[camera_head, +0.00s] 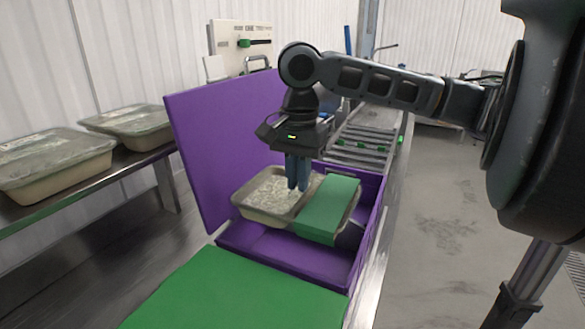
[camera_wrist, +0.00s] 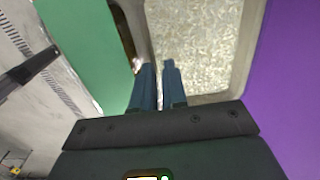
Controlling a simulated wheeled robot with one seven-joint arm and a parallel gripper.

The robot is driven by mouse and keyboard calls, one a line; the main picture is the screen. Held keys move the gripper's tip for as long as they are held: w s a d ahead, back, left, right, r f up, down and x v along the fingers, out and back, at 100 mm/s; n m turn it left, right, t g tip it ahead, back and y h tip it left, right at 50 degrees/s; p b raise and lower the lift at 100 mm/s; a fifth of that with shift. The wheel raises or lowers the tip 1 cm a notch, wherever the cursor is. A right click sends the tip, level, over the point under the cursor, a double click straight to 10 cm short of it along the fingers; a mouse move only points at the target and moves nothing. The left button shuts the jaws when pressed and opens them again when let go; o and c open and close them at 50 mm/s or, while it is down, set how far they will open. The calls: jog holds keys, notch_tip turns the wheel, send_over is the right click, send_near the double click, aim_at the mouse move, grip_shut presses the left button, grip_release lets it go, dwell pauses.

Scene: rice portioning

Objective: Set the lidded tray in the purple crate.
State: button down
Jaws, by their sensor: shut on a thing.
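A pale tray of rice (camera_head: 262,207) is at the left part of the open purple crate (camera_head: 280,253). It looks level; I cannot tell whether it touches the crate floor. A clear lid on it cannot be made out for certain. My gripper (camera_head: 297,187) points down and is shut on this tray's right rim. In the wrist view, the fingers (camera_wrist: 159,90) straddle the rim beside the rice (camera_wrist: 195,45). A flat green cover (camera_head: 328,207) lies over what looks like a second tray, right of the rice tray; it also shows in the wrist view (camera_wrist: 85,45).
The crate's tall purple panel (camera_head: 205,150) stands behind and left. A green surface (camera_head: 235,295) lies in front of the crate. Covered trays (camera_head: 50,170) sit on the left metal table. A roller conveyor (camera_head: 365,145) runs behind. Open floor is at right.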

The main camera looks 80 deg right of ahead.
jog(key=shift+f, duration=1.25)
notch_tip(320, 180, down, 6)
jog(key=b, duration=0.5)
jog(key=shift+f, duration=0.15)
jog(key=shift+f+b, duration=1.7)
jog(key=shift+f, duration=1.45)
jog(key=shift+p, duration=0.3)
jog(key=shift+f+p, duration=0.3)
jog(key=shift+f, duration=0.35)
jog(key=c, duration=0.6)
grip_release()
